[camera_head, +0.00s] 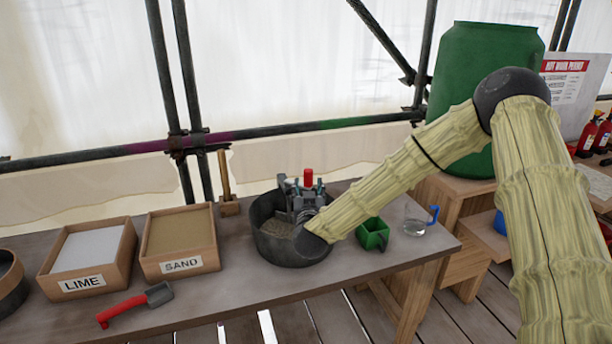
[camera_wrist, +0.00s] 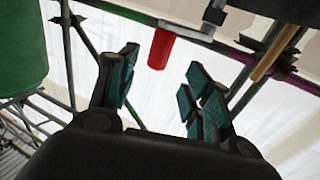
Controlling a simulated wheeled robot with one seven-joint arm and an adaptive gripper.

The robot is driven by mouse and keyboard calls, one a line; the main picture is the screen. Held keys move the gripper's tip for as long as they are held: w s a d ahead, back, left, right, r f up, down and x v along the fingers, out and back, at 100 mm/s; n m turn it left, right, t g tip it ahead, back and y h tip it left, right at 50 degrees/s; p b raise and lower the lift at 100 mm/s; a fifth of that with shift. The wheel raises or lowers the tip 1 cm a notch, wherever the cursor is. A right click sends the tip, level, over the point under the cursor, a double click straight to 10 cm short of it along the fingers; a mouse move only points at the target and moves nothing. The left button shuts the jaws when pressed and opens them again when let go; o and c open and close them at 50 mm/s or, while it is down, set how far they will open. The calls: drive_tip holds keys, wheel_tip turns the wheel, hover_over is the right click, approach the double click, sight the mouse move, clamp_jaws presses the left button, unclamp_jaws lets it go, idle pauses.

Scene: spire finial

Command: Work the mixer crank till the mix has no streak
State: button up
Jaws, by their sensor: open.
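The mixer is a dark round tub (camera_head: 270,245) on the bench, with a grey-tan mix (camera_head: 278,228) partly visible inside; I cannot tell whether it has streaks. The red crank grip (camera_head: 308,178) stands upright above the tub and also shows in the wrist view (camera_wrist: 161,46). My gripper (camera_head: 306,194) is over the tub, just below and around the line of the red grip. In the wrist view my gripper (camera_wrist: 163,78) has its teal-padded fingers spread, and the red grip shows beyond the gap between them. My arm and gripper hide much of the tub and crank.
A wooden-handled tool (camera_head: 227,190) is behind. A green scoop (camera_head: 372,234) and a clear jug (camera_head: 415,227) stand to the right.

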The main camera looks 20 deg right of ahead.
sight(308, 179)
drive_tip(key=p+x, duration=0.1)
drive_tip(key=x, duration=0.7)
drive_tip(key=shift+w+d+f, duration=0.15)
drive_tip(key=shift+w+f, duration=0.05)
clamp_jaws()
